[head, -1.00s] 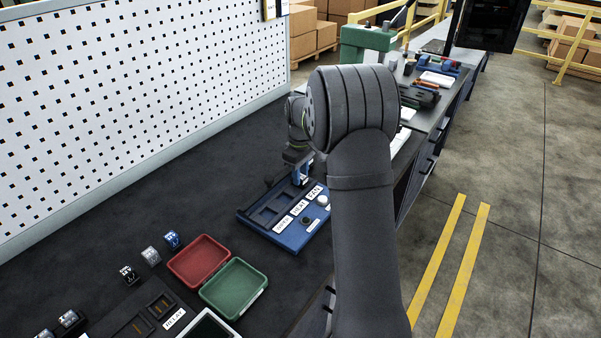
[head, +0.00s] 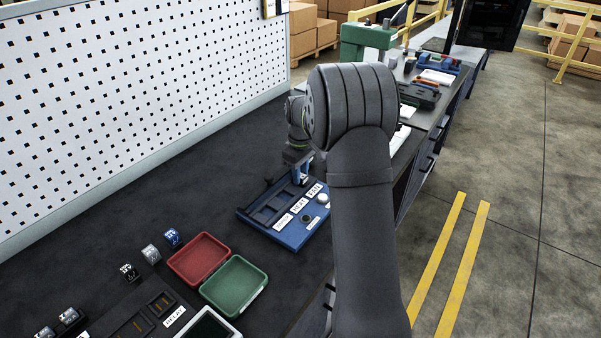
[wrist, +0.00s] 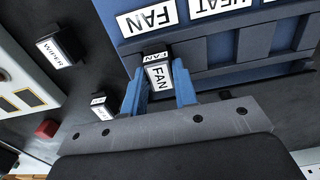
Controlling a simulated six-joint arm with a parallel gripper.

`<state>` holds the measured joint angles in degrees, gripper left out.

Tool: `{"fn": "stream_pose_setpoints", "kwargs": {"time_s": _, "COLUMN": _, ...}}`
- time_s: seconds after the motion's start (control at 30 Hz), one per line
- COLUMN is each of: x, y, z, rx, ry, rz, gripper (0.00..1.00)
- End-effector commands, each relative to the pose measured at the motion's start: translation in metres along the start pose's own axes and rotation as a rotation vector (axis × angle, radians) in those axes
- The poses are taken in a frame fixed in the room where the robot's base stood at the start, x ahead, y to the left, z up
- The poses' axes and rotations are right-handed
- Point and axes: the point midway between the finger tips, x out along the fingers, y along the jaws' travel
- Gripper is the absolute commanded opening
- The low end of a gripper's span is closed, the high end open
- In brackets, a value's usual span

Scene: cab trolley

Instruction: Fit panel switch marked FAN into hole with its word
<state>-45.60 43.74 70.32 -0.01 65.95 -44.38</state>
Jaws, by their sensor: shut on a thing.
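My gripper (wrist: 158,80) is shut on the switch marked FAN (wrist: 157,74), a small block with a white face, held between its blue fingers. In the head view my gripper (head: 302,174) is low over the far end of the blue panel (head: 276,235), partly behind my arm. The FAN label (wrist: 147,18) is on the panel just beyond the held switch in the wrist view, with the HEAT label (wrist: 218,7) to its right. The switch is at the FAN opening beside that label; I cannot tell whether it is inside. The fingers hide its sides.
A switch marked WIPER (wrist: 62,50) stands at the left in the wrist view. The panel has a pale knob (head: 323,198) and a dark knob (head: 304,219). A red tray (head: 199,259) and green tray (head: 234,286) stand nearer. Loose switches (head: 151,253) lie left of them.

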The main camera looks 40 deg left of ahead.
Motion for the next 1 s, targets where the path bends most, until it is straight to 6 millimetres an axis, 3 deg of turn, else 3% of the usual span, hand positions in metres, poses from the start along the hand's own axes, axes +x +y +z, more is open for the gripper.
{"fn": "stream_pose_setpoints", "kwargs": {"time_s": 0.03, "x": 0.0, "y": 0.0, "z": 0.0, "rx": 0.0, "ry": 0.0, "rz": 0.0, "gripper": 0.04}}
{"fn": "stream_pose_setpoints", "kwargs": {"time_s": 0.07, "x": 0.0, "y": 0.0, "z": 0.0, "rx": 0.0, "ry": 0.0, "rz": 0.0, "gripper": 0.3}}
{"fn": "stream_pose_setpoints", "kwargs": {"time_s": 0.17, "x": 0.0, "y": 0.0, "z": 0.0, "rx": 0.0, "ry": 0.0, "rz": 0.0, "gripper": 0.5}}
{"fn": "stream_pose_setpoints", "kwargs": {"time_s": 0.2, "x": 0.0, "y": 0.0, "z": 0.0, "rx": 0.0, "ry": 0.0, "rz": 0.0, "gripper": 0.52}}
{"fn": "stream_pose_setpoints", "kwargs": {"time_s": 0.57, "x": -0.006, "y": 0.0, "z": 0.0, "rx": 0.0, "ry": 0.001, "rz": 0.001, "gripper": 0.52}}
{"fn": "stream_pose_setpoints", "kwargs": {"time_s": 0.77, "x": -0.042, "y": 0.001, "z": -0.001, "rx": 0.0, "ry": 0.004, "rz": 0.004, "gripper": 0.52}}
{"fn": "stream_pose_setpoints", "kwargs": {"time_s": 1.0, "x": -0.102, "y": 0.001, "z": -0.001, "rx": 0.0, "ry": 0.004, "rz": 0.004, "gripper": 0.52}}
